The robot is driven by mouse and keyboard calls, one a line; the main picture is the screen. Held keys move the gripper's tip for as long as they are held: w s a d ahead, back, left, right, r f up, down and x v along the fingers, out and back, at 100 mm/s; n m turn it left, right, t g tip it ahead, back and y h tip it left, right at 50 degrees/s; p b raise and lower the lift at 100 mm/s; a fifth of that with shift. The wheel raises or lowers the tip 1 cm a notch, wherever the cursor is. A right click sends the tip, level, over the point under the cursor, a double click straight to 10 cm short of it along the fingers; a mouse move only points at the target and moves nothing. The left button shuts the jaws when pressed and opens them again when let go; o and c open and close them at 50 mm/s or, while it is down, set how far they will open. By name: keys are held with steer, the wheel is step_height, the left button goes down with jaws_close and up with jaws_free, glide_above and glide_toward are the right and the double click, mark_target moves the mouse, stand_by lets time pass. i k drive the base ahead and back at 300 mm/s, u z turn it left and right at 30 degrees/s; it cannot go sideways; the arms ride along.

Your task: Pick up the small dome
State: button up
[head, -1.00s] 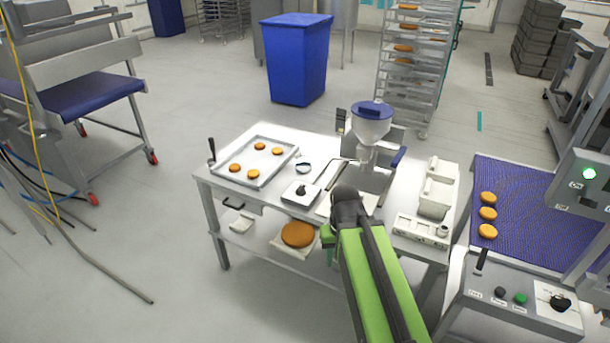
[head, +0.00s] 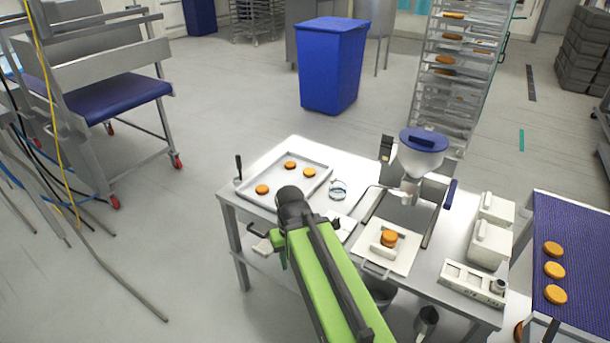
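I cannot tell for certain which thing is the small dome. A small, round, glassy grey piece (head: 338,188) lies on the metal table (head: 350,165), just right of the tray, and may be it. My green arm reaches up from the bottom of the view, and its dark joint (head: 290,200) covers the tray's near corner. The joint appears left of the round piece in the picture. My gripper's fingers do not show. An orange round (head: 390,238) sits on a white holder (head: 404,252) right of my arm.
A metal tray (head: 319,166) holds orange rounds. A hopper machine (head: 420,160) stands behind the holder. White boxes (head: 490,240) are at the right end. A blue conveyor (head: 575,245) carries more rounds. The floor left of the table is clear near it.

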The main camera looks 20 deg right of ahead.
mark_target(337, 192)
steer(key=u, duration=0.5)
steer(key=i, duration=2)
steer(key=z, duration=0.35)
steer(key=k, duration=0.85)
steer(key=z, duration=0.15)
steer(key=i, duration=0.9)
steer(key=u, duration=0.1)
